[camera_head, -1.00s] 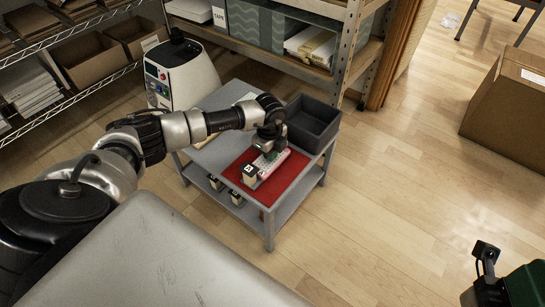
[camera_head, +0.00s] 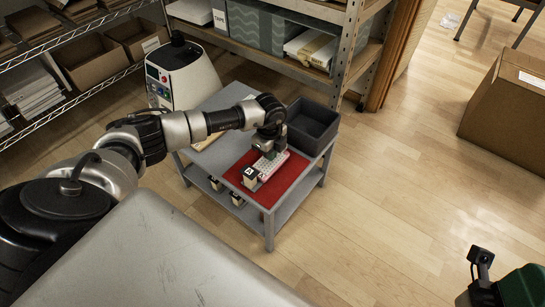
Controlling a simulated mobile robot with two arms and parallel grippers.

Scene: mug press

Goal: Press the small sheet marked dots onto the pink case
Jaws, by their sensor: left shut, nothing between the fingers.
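The pink case (camera_head: 274,168) lies on a red mat (camera_head: 289,182) on the grey table, partly hidden by my left gripper. My left gripper (camera_head: 268,153) is shut, pointing down at the far part of the case. At this size I cannot tell whether it touches the case. I cannot make out the small sheet marked dots; it may be under the gripper. A small block with a black-and-white marker (camera_head: 250,177) stands at the near left end of the case. My right gripper is not in view.
A dark grey bin (camera_head: 312,126) stands at the table's back right corner. More small marked blocks (camera_head: 237,199) show at the table's left edge, seemingly on the lower shelf. A white machine (camera_head: 183,72) and shelving stand behind.

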